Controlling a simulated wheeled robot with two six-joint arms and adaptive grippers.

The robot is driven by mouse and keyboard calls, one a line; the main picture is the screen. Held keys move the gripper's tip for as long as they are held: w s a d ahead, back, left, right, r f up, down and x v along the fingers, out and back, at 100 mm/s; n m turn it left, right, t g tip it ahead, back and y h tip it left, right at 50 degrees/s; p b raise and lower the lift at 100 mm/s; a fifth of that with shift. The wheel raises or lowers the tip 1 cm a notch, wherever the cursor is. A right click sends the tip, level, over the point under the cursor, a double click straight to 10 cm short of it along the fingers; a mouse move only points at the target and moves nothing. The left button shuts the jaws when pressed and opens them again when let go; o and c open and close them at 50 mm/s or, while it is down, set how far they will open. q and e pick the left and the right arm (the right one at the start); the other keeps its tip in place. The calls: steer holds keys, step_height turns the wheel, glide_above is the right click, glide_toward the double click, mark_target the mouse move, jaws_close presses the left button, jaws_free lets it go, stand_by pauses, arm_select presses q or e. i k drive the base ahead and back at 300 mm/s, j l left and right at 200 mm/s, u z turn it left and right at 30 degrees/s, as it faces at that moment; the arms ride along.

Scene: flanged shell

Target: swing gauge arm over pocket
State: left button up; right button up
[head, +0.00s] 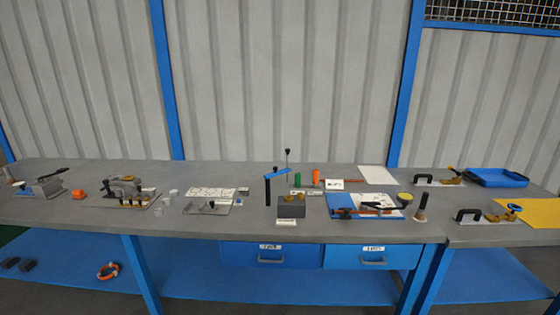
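A gauge stand with a dark upright post (267,190) stands near the middle of the workbench. Its blue gauge arm (278,172) sits on top of the post and points to the right and back. A thin vertical rod with a black knob (287,152) rises by the arm's far end. A dark block with brass-coloured parts on top (291,208) sits just right of the post. I cannot make out a pocket at this size, nor whether the arm lies above one. Neither of my grippers is in view.
A grey fixture with brass parts (128,190) stands at left. Green (297,179) and orange (316,177) cylinders stand behind the block. A blue mat with tools (347,213) lies to its right. A blue tray (497,178) is at far right. Bare grey bench shows along the front.

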mark_target(275, 173)
steer(key=i+j+z, duration=0.15)
steer(key=i, duration=0.25)
steer(key=i+j+z, duration=0.2)
steer(key=i, duration=0.25)
